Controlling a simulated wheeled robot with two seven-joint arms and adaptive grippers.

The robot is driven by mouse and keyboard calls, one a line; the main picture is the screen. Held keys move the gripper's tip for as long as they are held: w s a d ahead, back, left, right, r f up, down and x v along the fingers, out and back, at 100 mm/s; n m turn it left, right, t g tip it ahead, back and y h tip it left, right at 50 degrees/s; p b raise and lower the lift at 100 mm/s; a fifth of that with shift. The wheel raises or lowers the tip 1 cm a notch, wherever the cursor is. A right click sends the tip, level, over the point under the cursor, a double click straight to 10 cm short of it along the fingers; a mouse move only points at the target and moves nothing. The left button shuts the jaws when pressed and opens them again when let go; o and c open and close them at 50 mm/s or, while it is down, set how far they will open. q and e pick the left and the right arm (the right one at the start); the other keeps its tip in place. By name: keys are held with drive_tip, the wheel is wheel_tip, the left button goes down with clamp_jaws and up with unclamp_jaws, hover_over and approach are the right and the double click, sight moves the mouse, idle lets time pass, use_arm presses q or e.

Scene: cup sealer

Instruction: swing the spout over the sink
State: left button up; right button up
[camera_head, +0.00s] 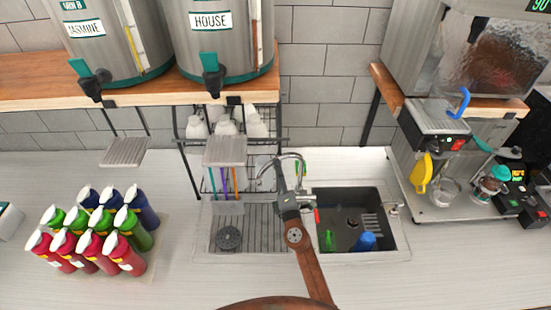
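The chrome spout (287,156) arcs up behind the sink and its free end hangs to the left, over the ribbed drainboard side. The sink basin (340,243) is dark and sits to the right of the spout, with a green item (328,239) and a blue item (364,241) in it. My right gripper (289,185) reaches up from the bottom and overlaps the spout's lower part. I cannot tell whether it touches the spout or how far its fingers are apart. The base of the faucet is mostly hidden behind it. My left gripper is not in view.
The drainboard (262,218) holds a dark round piece (229,238). A wire rack (188,160) with white bottles stands behind it. Several coloured bottles (100,236) stand at left. Dispensers (220,38) sit on a wooden shelf above. A machine (437,118) stands at right.

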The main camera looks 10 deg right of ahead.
drive_tip(key=w, duration=0.4)
drive_tip(key=shift+d+r, duration=0.1)
drive_tip(key=shift+r, duration=0.05)
drive_tip(key=shift+w+r, duration=0.1)
drive_tip(key=shift+w, duration=0.15)
drive_tip(key=c, duration=0.7)
clamp_jaws()
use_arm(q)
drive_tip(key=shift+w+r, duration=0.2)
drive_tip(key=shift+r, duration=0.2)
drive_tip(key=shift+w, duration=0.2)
use_arm(e)
drive_tip(key=shift+d, duration=0.1)
